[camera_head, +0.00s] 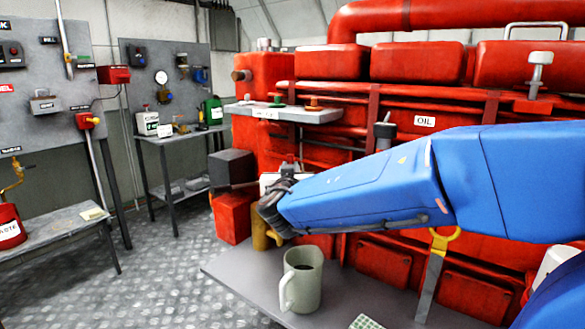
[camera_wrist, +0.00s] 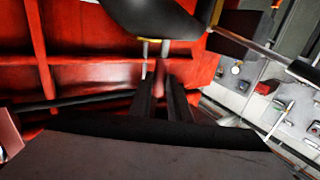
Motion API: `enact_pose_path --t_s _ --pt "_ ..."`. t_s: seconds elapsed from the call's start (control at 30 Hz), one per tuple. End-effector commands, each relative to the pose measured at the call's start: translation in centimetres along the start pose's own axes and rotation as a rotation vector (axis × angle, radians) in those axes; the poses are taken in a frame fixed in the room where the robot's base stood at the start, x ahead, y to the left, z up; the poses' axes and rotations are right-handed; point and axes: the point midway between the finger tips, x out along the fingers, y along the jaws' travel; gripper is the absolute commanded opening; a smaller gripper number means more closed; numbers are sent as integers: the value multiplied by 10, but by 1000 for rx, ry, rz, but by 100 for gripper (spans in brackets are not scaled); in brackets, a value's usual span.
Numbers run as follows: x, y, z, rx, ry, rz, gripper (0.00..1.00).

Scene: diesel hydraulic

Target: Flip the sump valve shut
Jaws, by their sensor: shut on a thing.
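My gripper (camera_wrist: 160,92) shows in the wrist view as two dark fingers close together, shut on a thin reddish piece (camera_wrist: 160,74), which looks like a valve lever. Its tip is dim, so I cannot make out its full shape or how far it is turned. In the head view my blue arm reaches in from the right, and its dark wrist hangs beside the red engine's lower left. A brass-coloured part (camera_head: 261,232) shows just below the wrist; I cannot tell whether it belongs to the sump valve. The fingertips are hidden in that view.
The red engine (camera_head: 392,61) fills the right and back. A grey bench (camera_head: 240,270) in front holds a pale mug (camera_head: 303,279) close below my arm. A small shelf (camera_head: 330,115) juts out above. Wall panels and a side table (camera_head: 60,222) stand left, with clear floor between.

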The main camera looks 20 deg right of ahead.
Motion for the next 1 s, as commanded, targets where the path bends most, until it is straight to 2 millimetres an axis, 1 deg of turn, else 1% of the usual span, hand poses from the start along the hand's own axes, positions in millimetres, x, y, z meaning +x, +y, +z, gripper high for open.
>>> enact_pose_path --t_s 0.07,0.63,0.67,0.7,0.73,1.0 --pt "-1 0 3 13 6 -1 0" --pt "-3 2 3 37 21 1 0" --pt "-3 2 3 37 21 1 22" --pt "-3 2 3 37 21 1 31" --pt "-3 1 3 37 21 1 36" --pt "-2 1 2 37 23 1 36"
